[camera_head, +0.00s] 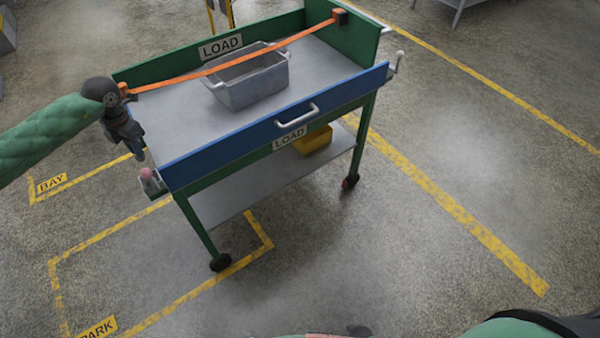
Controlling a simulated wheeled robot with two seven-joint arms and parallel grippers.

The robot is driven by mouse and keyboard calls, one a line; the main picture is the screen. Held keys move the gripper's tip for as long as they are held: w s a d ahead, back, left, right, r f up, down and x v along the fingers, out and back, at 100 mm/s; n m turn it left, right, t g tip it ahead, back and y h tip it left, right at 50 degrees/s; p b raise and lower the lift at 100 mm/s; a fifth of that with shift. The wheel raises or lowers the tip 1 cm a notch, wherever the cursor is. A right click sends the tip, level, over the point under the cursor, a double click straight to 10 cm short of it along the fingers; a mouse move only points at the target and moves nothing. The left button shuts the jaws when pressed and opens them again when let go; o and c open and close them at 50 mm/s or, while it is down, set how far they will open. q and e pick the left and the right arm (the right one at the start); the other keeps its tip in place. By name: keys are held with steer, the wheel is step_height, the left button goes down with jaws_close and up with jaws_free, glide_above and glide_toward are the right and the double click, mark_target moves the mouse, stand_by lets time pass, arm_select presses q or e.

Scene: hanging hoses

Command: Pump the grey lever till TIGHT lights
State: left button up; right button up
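A green and blue cart marked LOAD stands in the middle. A small lever with a pale grey knob (398,61) stands at its right front corner. A pinkish-red knob (146,174) sits on a small grey bracket at the left front corner. An orange strap (225,66) runs over a grey bin (250,82) to a dark block (340,16) on the back right. My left gripper (139,153) points down at the cart's left end, just above the red knob; its finger gap is too small to tell. My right gripper is out of view. I see no readable TIGHT light.
The cart's blue front panel (240,136) has a white handle (297,115). A yellow bin (313,140) sits on the lower shelf (245,188). Yellow floor lines mark BAY (52,183) and PARK (98,328). The floor to the right is clear.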

arm_select(q)
steer(key=shift+r, duration=0.55)
steer(key=shift+w+a+r+p, duration=0.15)
steer(key=shift+w+r, duration=0.15)
steer(key=shift+r, duration=0.4)
steer(key=shift+w+a+r+p, duration=0.1)
steer(key=shift+w+a+r, duration=0.15)
steer(key=shift+r, duration=0.4)
steer(key=shift+w+a+r+p, duration=0.1)
steer(key=shift+w+r, duration=0.2)
steer(key=shift+r, duration=0.4)
steer(key=shift+f, duration=0.1)
steer(key=shift+s+d+f+b, duration=0.2)
steer(key=shift+f+b, duration=0.35)
steer(key=shift+f, duration=0.2)
steer(key=shift+s+d+f+b, duration=0.1)
steer(key=shift+s+f+b, duration=0.15)
steer(key=shift+f+b, duration=0.4)
steer(key=shift+s+d+f+b, duration=0.1)
steer(key=shift+s+f+b, duration=0.1)
steer(key=shift+f+b, duration=0.45)
steer(key=shift+f, duration=0.3)
steer(key=shift+s+d+f+b, duration=0.1)
steer(key=shift+s+f+b, duration=0.1)
steer(key=shift+f+b, duration=0.45)
steer(key=shift+s+d+f+b, duration=0.15)
steer(key=shift+f+b, duration=0.3)
steer(key=shift+f, duration=0.4)
